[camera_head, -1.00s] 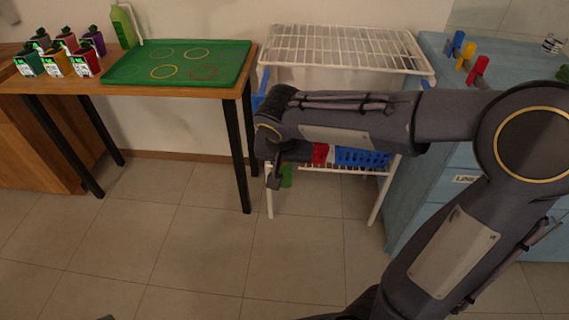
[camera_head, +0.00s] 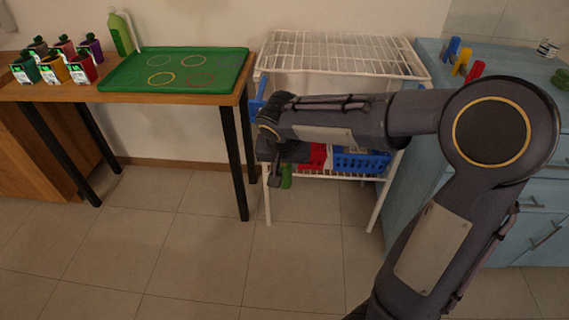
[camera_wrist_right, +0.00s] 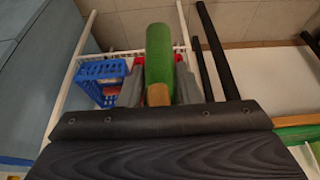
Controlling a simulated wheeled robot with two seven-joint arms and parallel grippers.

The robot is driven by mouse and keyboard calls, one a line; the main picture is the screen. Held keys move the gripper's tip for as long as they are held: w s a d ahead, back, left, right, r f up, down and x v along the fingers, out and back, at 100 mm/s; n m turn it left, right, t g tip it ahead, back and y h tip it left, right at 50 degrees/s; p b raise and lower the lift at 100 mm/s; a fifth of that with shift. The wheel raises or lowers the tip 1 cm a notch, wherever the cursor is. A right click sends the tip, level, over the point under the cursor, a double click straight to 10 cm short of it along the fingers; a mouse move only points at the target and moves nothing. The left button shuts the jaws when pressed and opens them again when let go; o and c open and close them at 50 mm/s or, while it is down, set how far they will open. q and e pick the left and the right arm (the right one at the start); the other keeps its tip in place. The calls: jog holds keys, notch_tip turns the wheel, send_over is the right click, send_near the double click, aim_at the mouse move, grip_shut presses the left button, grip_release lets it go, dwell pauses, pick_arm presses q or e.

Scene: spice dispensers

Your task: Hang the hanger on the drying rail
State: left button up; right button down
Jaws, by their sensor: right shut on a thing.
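My right gripper (camera_head: 276,180) is at the left front of the white wire rack (camera_head: 345,54), below its top and pointing down. In the right wrist view its grey fingers (camera_wrist_right: 157,92) are shut on a green rod-like thing (camera_wrist_right: 160,55) with a tan end. A bit of green (camera_head: 287,177) also shows beside the fingers in the head view. I cannot make out a hanger shape, and I cannot tell which part is the drying rail. My forearm hides part of the rack's middle. My left gripper is not in view.
A blue basket (camera_head: 362,160) and red things (camera_head: 312,155) are on the rack's lower shelf. A wooden table (camera_head: 200,98) with a green tray (camera_head: 130,82) and several dispensers (camera_head: 82,69) stands left. A blue cabinet (camera_head: 420,140) stands right. The floor in front is clear.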

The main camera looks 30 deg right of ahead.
jog(key=shift+f, duration=0.1)
dwell(0.3)
jog(key=c, duration=1)
grip_release()
jog(key=shift+o, duration=0.2)
jog(key=p+v, duration=0.1)
jog(key=v, duration=0.6)
jog(key=shift+s+a+r, duration=0.1)
jog(key=shift+r, duration=0.3)
jog(key=s+a+f+n+t+y, duration=0.1)
jog(key=s+f+n+y, duration=0.15)
jog(key=s, duration=0.75)
jog(key=s+a+f+n+t+y, duration=0.15)
jog(key=s+y, duration=0.25)
jog(key=s, duration=0.6)
notch_tip(320, 180, up, 16)
jog(key=p, duration=1.7)
jog(key=shift+n+g, duration=0.4)
jog(key=shift+g, duration=0.05)
